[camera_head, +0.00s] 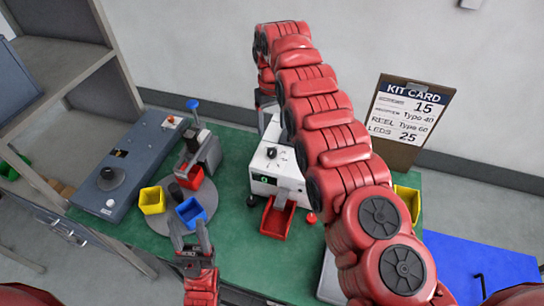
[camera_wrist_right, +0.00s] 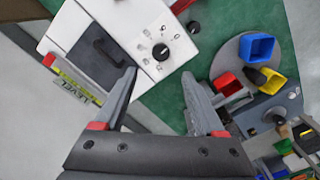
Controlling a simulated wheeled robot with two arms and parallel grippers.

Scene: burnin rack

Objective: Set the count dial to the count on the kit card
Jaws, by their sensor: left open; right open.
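The white machine (camera_head: 262,170) stands mid-bench with a black dial (camera_head: 271,152) on its sloped top and a small green display. My left gripper (camera_head: 190,240) is open and empty near the front edge.
A red tray (camera_head: 278,218) sits before the machine. A round turntable (camera_head: 155,215) holds yellow, blue and red bins. A blue-grey console (camera_head: 125,165) with a knob lies left. A blue mat (camera_head: 480,265) is at right. My right arm hides part of the bench.

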